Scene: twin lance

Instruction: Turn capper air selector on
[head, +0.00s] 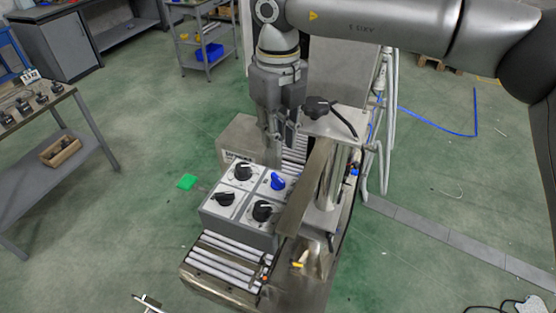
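A light grey control box (240,229) stands on the machine in the middle of the head view. Its top carries several rotary selectors: a blue one (278,181) at the right, a black one (243,172) at the back, a black one (225,198) at the left and a black one (262,211) at the front. Their labels are too small to read, so I cannot tell which is the capper air selector. My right gripper (282,138) points down above and behind the box, apart from the knobs. Its finger gap is not clear. My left gripper is not in view.
A roller conveyor (222,262) runs under the box. A metal post and guard with a black knob (318,107) stand close right of the gripper. A workbench (62,160) is at the left, a cart with a blue bin (209,53) behind.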

